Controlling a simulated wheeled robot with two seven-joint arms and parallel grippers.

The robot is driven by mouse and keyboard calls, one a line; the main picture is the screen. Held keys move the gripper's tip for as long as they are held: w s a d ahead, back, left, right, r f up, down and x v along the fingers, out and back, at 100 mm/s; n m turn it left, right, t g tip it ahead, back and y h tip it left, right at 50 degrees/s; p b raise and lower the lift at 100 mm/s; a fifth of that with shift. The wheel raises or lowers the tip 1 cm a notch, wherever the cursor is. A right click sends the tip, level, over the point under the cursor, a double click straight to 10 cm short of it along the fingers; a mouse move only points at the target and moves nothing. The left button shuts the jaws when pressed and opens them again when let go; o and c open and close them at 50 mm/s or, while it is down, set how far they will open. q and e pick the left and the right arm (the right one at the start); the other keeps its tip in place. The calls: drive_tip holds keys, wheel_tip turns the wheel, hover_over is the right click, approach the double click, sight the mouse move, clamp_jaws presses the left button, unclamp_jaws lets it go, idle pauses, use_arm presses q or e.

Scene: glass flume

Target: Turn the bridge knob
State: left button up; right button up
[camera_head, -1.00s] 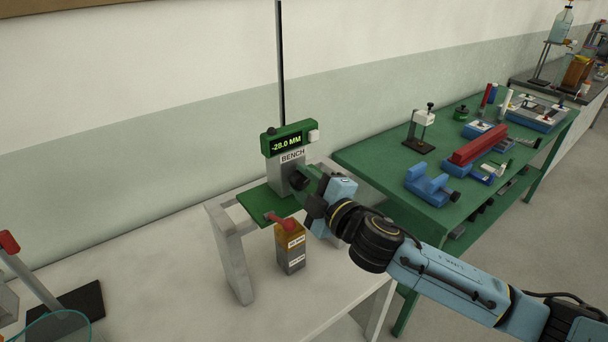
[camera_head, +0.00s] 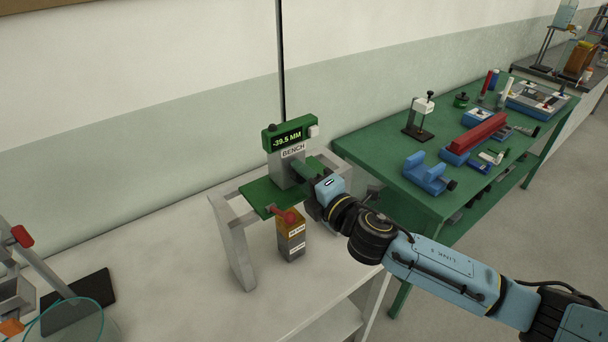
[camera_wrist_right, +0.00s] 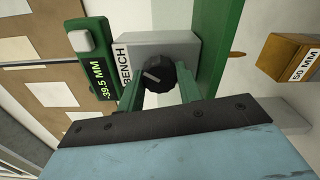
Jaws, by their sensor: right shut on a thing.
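The black bridge knob (camera_wrist_right: 168,76) sits on the front of the grey block labelled BENCH (camera_head: 292,152). In the right wrist view it lies between the green fingers of my right gripper (camera_wrist_right: 158,88), which is shut on it. A pale pointer line shows on the knob's face. In the head view my right gripper (camera_head: 304,172) reaches the block from the right and hides the knob. The green display (camera_head: 290,135) above the block reads -39.5 MM; it also shows in the right wrist view (camera_wrist_right: 98,85). My left gripper is not in view.
A green table (camera_head: 385,170) with blue and red fixtures stands right. The white bench front (camera_head: 215,310) is clear.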

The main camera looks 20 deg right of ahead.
idle(0.4)
drive_tip(key=o, duration=1)
drive_tip(key=shift+s, duration=0.1)
drive_tip(key=b+v, duration=0.3)
drive_tip(key=v, duration=1)
drive_tip(key=shift+s, duration=0.1)
